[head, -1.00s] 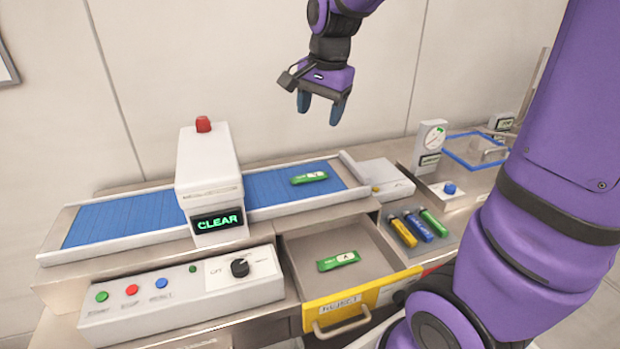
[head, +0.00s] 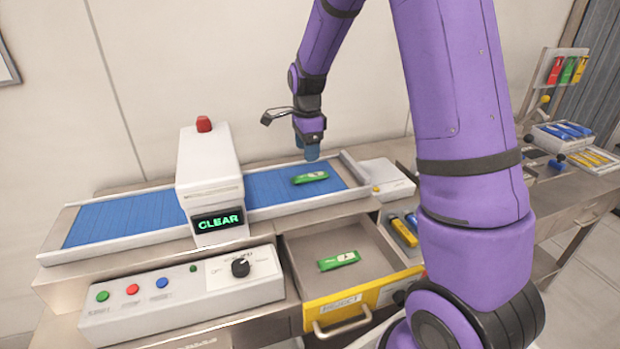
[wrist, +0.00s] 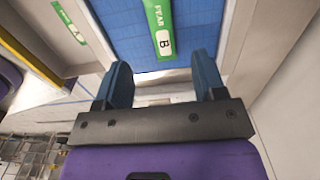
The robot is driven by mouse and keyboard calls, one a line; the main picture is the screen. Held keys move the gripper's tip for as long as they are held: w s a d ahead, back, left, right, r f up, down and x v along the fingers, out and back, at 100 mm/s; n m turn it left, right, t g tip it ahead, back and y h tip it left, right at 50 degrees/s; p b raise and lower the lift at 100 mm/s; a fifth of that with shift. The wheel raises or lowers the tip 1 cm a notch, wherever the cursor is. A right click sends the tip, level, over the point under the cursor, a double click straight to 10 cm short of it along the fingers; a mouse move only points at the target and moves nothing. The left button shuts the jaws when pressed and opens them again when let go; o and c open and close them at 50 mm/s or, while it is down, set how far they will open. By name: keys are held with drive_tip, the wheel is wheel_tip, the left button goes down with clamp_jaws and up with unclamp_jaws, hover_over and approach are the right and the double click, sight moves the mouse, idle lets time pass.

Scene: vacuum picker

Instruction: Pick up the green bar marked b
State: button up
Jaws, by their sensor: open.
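The green bar marked B (head: 310,177) lies on the blue conveyor belt, to the right of the white scanner housing. In the wrist view the bar (wrist: 158,22) shows its white B label between and beyond my fingertips. My gripper (head: 308,154) is above the belt close to the bar; in the wrist view my gripper (wrist: 163,80) is open with nothing between its blue fingers. A second green bar (head: 338,260) lies in the open yellow-fronted reject drawer (head: 350,303).
The scanner housing (head: 208,165) with a red lamp and a CLEAR display straddles the belt (head: 120,219). A control panel (head: 180,290) is in front. Yellow and blue tubes (head: 403,231) lie right of the drawer, partly hidden by my arm. Racks of coloured items (head: 565,135) stand far right.

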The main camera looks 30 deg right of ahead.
sight(309, 175)
drive_tip(key=f, duration=0.8)
drive_tip(key=shift+d+f, duration=0.1)
drive_tip(key=shift+d, duration=0.15)
drive_tip(key=c, duration=1.1)
